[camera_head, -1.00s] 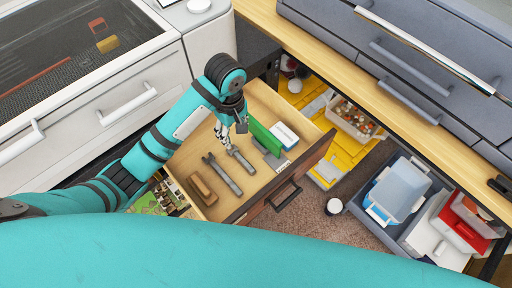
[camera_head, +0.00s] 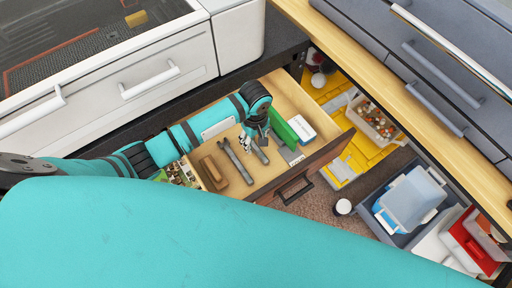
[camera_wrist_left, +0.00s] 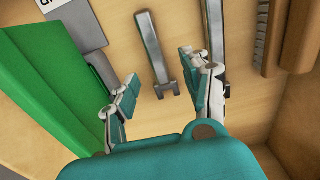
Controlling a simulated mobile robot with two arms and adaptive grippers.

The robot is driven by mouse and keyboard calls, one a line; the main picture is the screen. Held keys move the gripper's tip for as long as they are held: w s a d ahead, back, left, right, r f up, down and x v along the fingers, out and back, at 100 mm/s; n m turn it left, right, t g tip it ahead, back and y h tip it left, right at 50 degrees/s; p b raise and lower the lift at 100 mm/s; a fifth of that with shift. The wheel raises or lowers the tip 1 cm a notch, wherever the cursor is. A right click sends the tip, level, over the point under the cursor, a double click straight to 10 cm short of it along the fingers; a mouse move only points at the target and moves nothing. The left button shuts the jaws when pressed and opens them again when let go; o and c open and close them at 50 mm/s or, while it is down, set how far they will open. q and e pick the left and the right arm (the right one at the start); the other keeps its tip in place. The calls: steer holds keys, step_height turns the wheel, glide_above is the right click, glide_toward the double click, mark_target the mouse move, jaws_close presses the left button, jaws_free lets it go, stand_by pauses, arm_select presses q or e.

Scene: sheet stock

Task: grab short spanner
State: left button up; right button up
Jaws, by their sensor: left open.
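The short spanner (camera_head: 260,156) lies in the open wooden drawer, to the right of a longer grey spanner (camera_head: 235,160). My left gripper (camera_head: 245,142) is over the drawer, close to the short spanner's far end, and hides part of it. In the left wrist view the gripper (camera_wrist_left: 157,88) is open and empty. The short spanner (camera_wrist_left: 152,55) shows there ahead of the gap between the fingers, its forked end towards me. The longer spanner (camera_wrist_left: 216,40) runs partly behind the right finger. My right gripper is not in view.
A green item (camera_head: 284,129) and a blue-white box (camera_head: 301,128) lie right of the spanners; a brown brush (camera_head: 214,172) lies left. The drawer front (camera_head: 305,172) bounds the near right side. Crates (camera_head: 405,205) stand on the floor at right.

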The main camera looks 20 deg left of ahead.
mark_target(256, 147)
arm_select(q)
step_height(256, 147, down, 4)
steer(key=shift+w+d+f, duration=0.1)
steer(key=shift+f, duration=0.15)
steer(key=shift+c, duration=0.3)
jaws_close()
